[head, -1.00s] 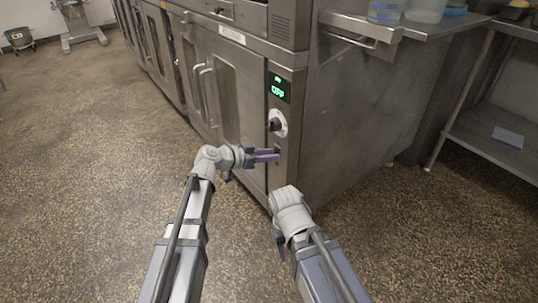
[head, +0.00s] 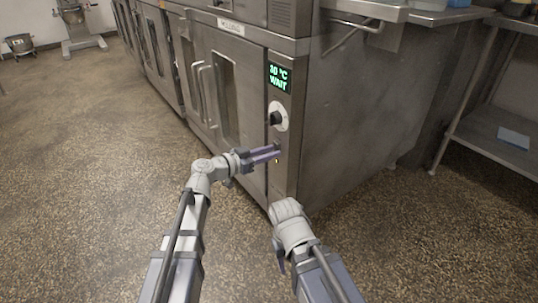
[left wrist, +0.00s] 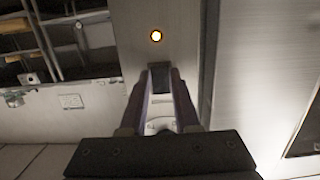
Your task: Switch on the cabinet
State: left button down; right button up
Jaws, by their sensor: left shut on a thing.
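The steel cabinet (head: 345,125) stands in the middle of the head view. Its narrow front panel carries a green-lit display (head: 279,78) reading "30 °C WAIT" and a dark knob on a white dial (head: 277,118). My left gripper (head: 273,152) is at the panel below the knob.
The cabinet door with vertical handles (head: 208,95) is closed, left of the panel. A steel table with a lower shelf (head: 490,135) stands at the right. A mixer (head: 75,25) and a bowl (head: 20,45) stand far back left. The speckled floor at the left is clear.

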pick_arm(q)
jog(key=c, duration=0.6)
grip_release()
jog(key=shift+c, duration=0.2)
jog(key=p+v, duration=0.1)
jog(key=v, duration=0.6)
jog(key=shift+s+a, duration=0.25)
jog(key=shift+a, duration=0.05)
